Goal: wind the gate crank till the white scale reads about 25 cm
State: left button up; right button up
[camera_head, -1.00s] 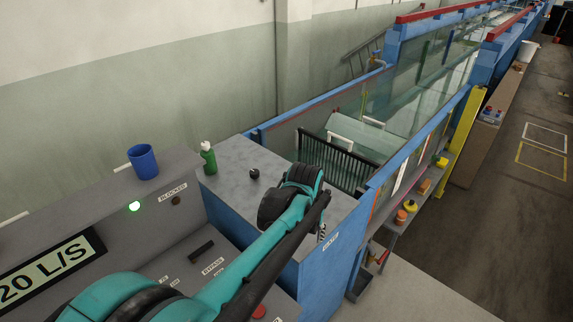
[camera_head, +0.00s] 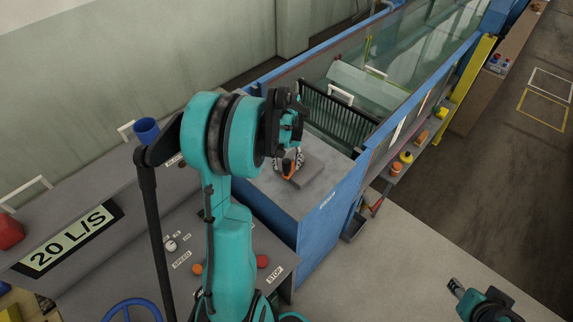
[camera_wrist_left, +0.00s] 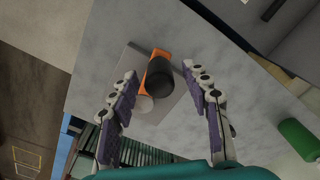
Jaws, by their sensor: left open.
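The gate crank (camera_wrist_left: 157,75) has an orange arm and a black knob (camera_wrist_left: 159,77) and sits over a grey square plate (camera_wrist_left: 187,108) on the grey deck. In the head view the crank's orange part (camera_head: 288,167) shows just below my left gripper (camera_head: 291,158). My left gripper (camera_wrist_left: 159,70) is open, its two purple-padded fingers on either side of the knob, with gaps between. A narrow white strip (camera_head: 398,130) on the flume's glass side may be the white scale; its marks are too small to read. Part of my right arm (camera_head: 485,302) shows at bottom right; its jaws are unclear.
A dark slatted gate or rack (camera_head: 345,122) stands in the flume beyond the deck. A side shelf holds small coloured items.

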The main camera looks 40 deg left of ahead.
pick_arm(q)
jog(key=shift+f, duration=0.9)
grip_shut()
